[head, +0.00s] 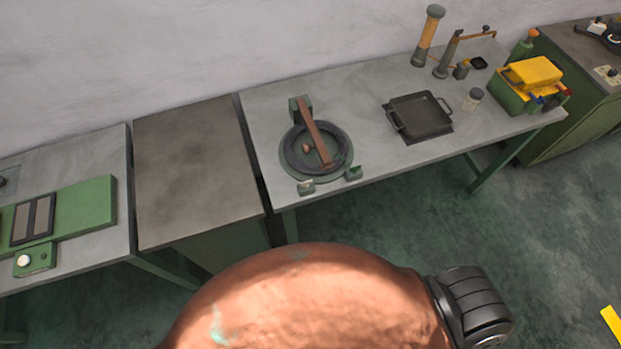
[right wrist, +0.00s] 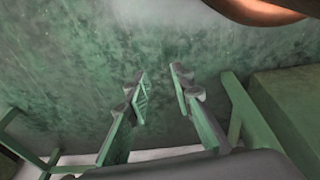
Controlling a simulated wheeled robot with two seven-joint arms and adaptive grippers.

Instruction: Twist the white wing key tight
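I cannot make out a white wing key for certain in either view. A small pale round knob (head: 23,261) sits on a green box (head: 36,259) at the far left of the head view; its shape is too small to tell. My right gripper (right wrist: 161,92) shows in the right wrist view, its two fingers apart with nothing between them. Behind it is green mottled floor. Neither gripper shows in the head view, and my left gripper is in no view.
A long grey bench (head: 375,165) holds a round coil fixture (head: 340,145) with a brown bar, a black square tray (head: 420,118), and a yellow-and-green box (head: 513,96). A bare brown-grey cabinet top (head: 190,170) stands left of it. The floor (head: 510,225) in front is open.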

